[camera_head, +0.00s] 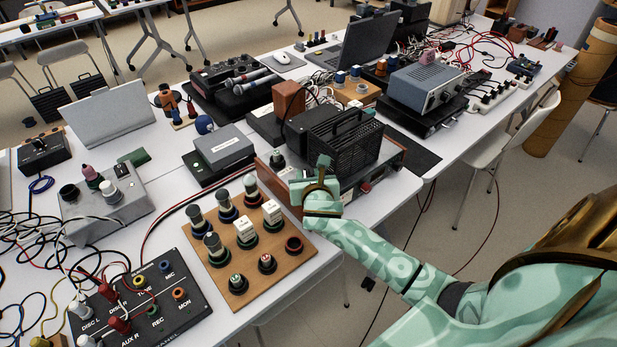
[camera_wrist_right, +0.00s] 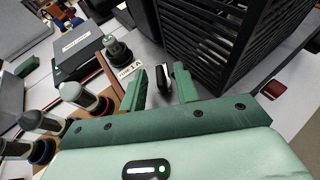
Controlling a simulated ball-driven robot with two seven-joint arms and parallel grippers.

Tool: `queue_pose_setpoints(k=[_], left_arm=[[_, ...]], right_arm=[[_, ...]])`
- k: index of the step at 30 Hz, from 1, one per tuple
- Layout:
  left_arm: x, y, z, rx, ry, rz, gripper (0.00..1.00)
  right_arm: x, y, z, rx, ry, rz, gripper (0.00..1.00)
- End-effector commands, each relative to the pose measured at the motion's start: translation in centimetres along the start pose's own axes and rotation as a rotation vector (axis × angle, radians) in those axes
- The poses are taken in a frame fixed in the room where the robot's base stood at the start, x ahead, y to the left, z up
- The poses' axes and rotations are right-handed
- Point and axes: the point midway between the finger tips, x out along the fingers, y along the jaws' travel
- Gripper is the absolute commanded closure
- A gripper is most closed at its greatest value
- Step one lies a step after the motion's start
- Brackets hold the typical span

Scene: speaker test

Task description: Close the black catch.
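The black slatted box (camera_head: 345,143) stands on a wooden-sided unit near the right edge of the table. It also fills the top of the right wrist view (camera_wrist_right: 215,35). A small dark upright piece, seemingly the black catch (camera_wrist_right: 163,80), shows between the fingers of my right gripper (camera_wrist_right: 159,86). In the head view my right gripper (camera_head: 314,178) is at the unit's front left corner and hides the catch. Its two green fingers are apart, with a gap on each side of the piece. Whether it is fully open is hard to see. My left gripper is not in view.
A dark knob (camera_wrist_right: 118,52) by a "1A" label stands left of the fingers. A wooden board (camera_head: 215,262) with several knobs lies close by on the left. A grey box (camera_head: 218,147) sits behind. A red part (camera_wrist_right: 274,90) is to the right.

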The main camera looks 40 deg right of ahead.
Motion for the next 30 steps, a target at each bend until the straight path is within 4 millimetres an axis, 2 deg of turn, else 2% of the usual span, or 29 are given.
queue_pose_setpoints(k=[4,5,6,8,20,30], left_arm=[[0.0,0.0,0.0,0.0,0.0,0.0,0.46],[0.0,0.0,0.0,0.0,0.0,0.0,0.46],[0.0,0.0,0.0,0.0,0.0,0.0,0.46],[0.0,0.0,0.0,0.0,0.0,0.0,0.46],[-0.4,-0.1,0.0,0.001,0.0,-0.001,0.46],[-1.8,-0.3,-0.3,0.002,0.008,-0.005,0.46]], right_arm=[[0.0,0.0,0.1,0.0,-0.001,0.0,0.69],[0.0,0.0,0.1,0.0,-0.001,0.0,0.75],[0.0,0.0,0.0,0.0,0.0,0.0,0.86],[0.0,0.0,0.0,0.0,0.0,0.0,1.0],[-0.1,0.1,0.1,0.015,0.0,-0.032,1.0],[-0.1,0.5,0.3,0.1,0.0,-0.232,1.0]])
